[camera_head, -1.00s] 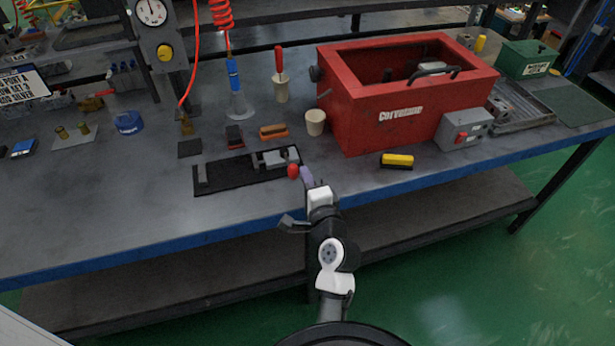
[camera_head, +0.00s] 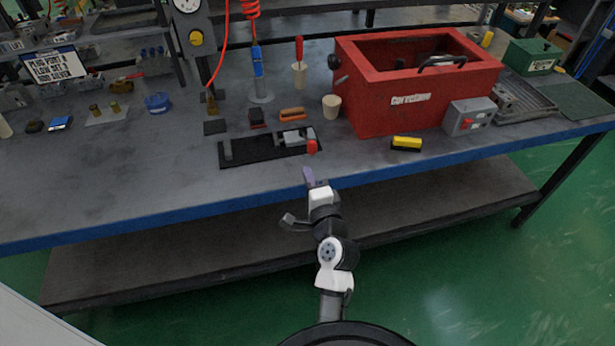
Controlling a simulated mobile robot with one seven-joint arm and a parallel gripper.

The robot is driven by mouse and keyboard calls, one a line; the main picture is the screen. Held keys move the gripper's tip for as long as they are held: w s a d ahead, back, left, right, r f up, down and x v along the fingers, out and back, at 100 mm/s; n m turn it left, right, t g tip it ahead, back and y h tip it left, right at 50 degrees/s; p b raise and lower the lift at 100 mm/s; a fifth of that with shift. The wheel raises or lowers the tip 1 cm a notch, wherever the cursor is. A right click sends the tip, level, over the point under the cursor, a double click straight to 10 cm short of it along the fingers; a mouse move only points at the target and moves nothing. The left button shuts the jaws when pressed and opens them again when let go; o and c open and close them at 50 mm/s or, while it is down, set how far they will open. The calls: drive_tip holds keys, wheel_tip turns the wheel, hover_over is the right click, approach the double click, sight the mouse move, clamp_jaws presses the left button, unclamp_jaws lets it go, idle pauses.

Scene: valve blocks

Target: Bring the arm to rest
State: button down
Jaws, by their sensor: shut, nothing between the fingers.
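My gripper (camera_head: 309,178) shows at the end of my arm, in front of the workbench (camera_head: 120,180) near its blue front edge. It is shut and empty. The arm reaches up from the bottom of the view, bent at its middle joints. The gripper's tip overlaps the bench edge in the picture; I cannot tell its height above or beside it. A black fixture plate (camera_head: 255,149) with a grey clamp and a red knob (camera_head: 312,146) lies on the bench just beyond the gripper, apart from it.
A red open-topped box (camera_head: 375,108) stands at the right, with a grey switch box (camera_head: 470,116) and a yellow-black brush (camera_head: 406,143) beside it. A white cup (camera_head: 331,106) stands left of the box. The lower shelf (camera_head: 150,265) runs under the bench. Green floor is clear at the right.

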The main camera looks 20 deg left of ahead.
drive_tip(key=shift+s, duration=0.4)
